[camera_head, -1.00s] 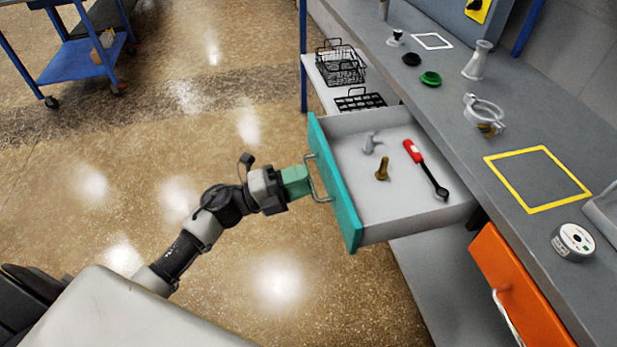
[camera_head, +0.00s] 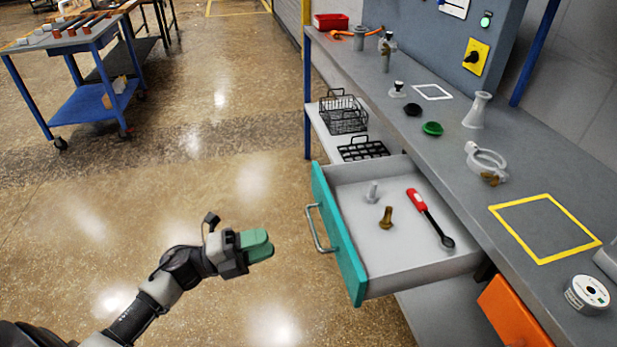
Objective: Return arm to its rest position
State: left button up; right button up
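My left arm comes in from the lower left, reaching over the floor. Its gripper (camera_head: 269,243) has green fingers and points right, toward the open drawer. It is apart from the drawer's metal handle (camera_head: 319,229), with floor showing between them. The fingers lie close together from this angle, and I cannot tell whether they are open or shut. Nothing shows in them. My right gripper is not in view.
The drawer with the teal front (camera_head: 340,235) stands pulled out, holding a red-handled wrench (camera_head: 431,218), a brass bolt (camera_head: 386,217) and a grey bolt (camera_head: 372,192). The grey workbench (camera_head: 465,170) is behind it. A blue cart (camera_head: 95,100) stands far left. Floor around my arm is clear.

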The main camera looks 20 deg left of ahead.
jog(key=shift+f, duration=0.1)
pick_arm(q)
jog(key=a+f+n+t+y, duration=0.2)
jog(key=f+n+y, duration=0.5)
jog(key=f+n, duration=0.2)
jog(key=a+f+n+t+y, duration=0.2)
jog(key=f+n+y, duration=0.6)
jog(key=f+n, duration=0.15)
jog(key=s+d+f+n+g+y, duration=0.2)
jog(key=s+f+n+g, duration=0.35)
jog(key=f, duration=0.45)
jog(key=s+d+f+n+g, duration=0.1)
jog(key=s+d+f+g, duration=0.3)
jog(key=s, duration=0.3)
jog(key=s+d+f+n+g, duration=0.2)
jog(key=s+d+f+g, duration=0.25)
jog(key=s, duration=0.25)
jog(key=s+a+p, duration=0.3)
jog(key=s+p, duration=1.2)
jog(key=shift+s+a+r+m+g+h+p, duration=0.25)
jog(key=shift+a+r+m+g+h+p, duration=0.05)
jog(key=shift+a+g, duration=0.1)
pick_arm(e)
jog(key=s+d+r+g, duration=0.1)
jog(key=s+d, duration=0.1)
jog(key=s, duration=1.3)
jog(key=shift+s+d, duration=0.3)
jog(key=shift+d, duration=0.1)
